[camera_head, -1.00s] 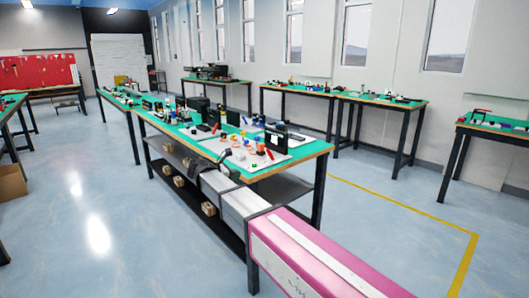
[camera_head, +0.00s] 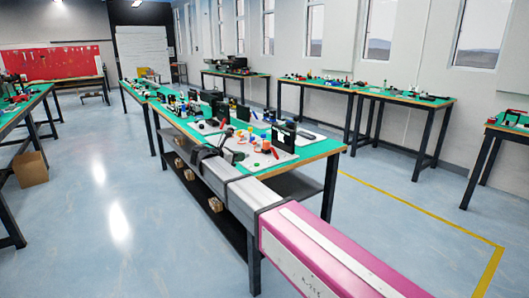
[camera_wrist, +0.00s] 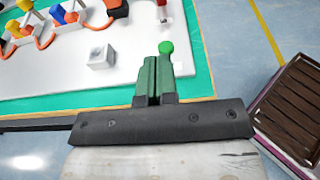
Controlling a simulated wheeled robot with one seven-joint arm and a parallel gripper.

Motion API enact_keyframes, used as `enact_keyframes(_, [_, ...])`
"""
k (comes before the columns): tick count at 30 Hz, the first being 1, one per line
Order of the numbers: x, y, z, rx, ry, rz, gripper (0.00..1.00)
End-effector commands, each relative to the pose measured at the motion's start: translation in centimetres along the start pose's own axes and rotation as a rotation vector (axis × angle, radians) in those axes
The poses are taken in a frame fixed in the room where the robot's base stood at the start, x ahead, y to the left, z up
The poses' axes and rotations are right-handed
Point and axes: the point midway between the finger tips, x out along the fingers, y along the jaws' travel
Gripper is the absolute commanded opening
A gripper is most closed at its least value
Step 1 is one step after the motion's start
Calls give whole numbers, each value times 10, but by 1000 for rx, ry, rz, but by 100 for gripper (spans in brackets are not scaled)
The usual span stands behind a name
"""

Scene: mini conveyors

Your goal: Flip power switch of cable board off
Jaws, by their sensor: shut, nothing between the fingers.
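My gripper (camera_wrist: 152,82) is shut and empty, its green fingers together over the front part of a white board (camera_wrist: 60,82). A round green knob (camera_wrist: 166,47) shows just beyond the fingertips; I cannot tell whether they touch. A small pale grey block (camera_wrist: 101,57) stands on the board to the left of the fingers. Orange, yellow and blue parts with orange cables (camera_wrist: 68,14) are at the upper left. I cannot tell which part is the power switch. In the head view the white board (camera_head: 262,166) lies at the near end of the green-topped bench, my arm reaching its edge.
The bench (camera_head: 318,150) carries black boxes and small coloured parts, with a lower shelf holding brown boxes. A dark ribbed, pink-edged piece (camera_wrist: 296,110) shows at right in the wrist view. Other benches line the wall (camera_head: 400,94).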

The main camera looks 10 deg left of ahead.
Motion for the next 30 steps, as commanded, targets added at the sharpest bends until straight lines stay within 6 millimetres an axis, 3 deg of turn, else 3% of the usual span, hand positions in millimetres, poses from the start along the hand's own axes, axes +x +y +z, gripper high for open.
enact_keyframes(8, [26, 0, 0, 0, 1, -2, 0])
enact_keyframes(20, [100, 0, 0, 1, 0, -3, 0])
enact_keyframes(30, [126, 0, 26, 1, 1, 0, 0])
